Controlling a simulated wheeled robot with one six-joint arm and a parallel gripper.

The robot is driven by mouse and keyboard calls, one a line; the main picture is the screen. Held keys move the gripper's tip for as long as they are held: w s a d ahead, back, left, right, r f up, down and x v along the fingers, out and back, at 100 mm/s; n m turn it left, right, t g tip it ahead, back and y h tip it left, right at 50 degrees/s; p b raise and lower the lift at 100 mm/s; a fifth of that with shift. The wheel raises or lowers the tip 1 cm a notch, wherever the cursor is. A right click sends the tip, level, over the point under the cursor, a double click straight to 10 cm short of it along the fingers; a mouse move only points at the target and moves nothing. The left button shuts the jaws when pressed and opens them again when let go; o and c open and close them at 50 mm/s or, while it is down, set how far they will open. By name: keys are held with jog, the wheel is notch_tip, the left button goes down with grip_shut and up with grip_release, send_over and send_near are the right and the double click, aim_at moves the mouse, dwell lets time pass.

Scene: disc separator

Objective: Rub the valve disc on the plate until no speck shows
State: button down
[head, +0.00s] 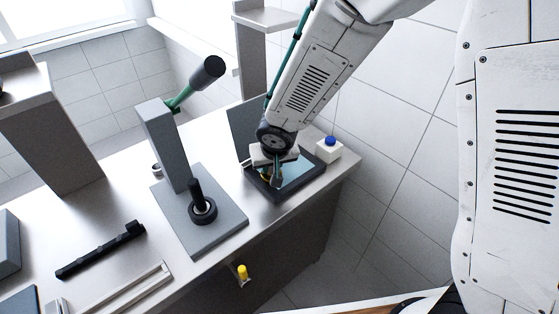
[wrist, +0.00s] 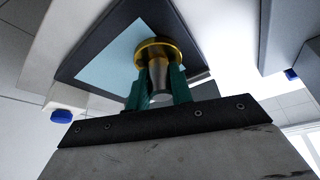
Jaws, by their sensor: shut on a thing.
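My gripper (wrist: 157,93) is shut on the valve disc, a brass-coloured disc (wrist: 155,50) with a grey stem between the green fingers in the wrist view. The disc is over the light-blue plate (wrist: 108,66), which lies in a dark-framed tray (wrist: 78,37). I cannot tell whether the disc touches the plate. In the head view my gripper (head: 275,181) is over the tray (head: 285,193) at the right of the bench, and the disc is mostly hidden behind it. The disc's underside and any specks on it are hidden.
A white box with a blue button (head: 330,141) stands right of the tray. A grey stand (head: 165,150) with a green-and-black lever (head: 207,72) and a black ring piece (head: 202,208) is to the left. A black bar (head: 100,250) lies on the steel bench. A yellow knob (head: 242,271) is on the bench front.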

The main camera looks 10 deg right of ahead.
dwell(0.3)
jog(key=shift+w+d+f, duration=0.1)
jog(key=shift+w+d, duration=0.7)
jog(key=shift+d, duration=0.3)
jog(key=shift+w+d, duration=0.75)
jog(key=shift+d, duration=0.35)
jog(key=shift+w+d, duration=0.5)
jog(key=shift+d, duration=0.25)
jog(key=shift+w+d, duration=0.5)
jog(key=shift+d, duration=0.3)
jog(key=shift+w+d, duration=0.5)
jog(key=shift+d, duration=0.25)
jog(key=shift+s+a, duration=0.5)
jog(key=shift+a, duration=0.25)
jog(key=shift+s+a, duration=0.55)
jog(key=shift+a, duration=0.25)
jog(key=shift+s+a, duration=0.5)
jog(key=shift+a, duration=0.25)
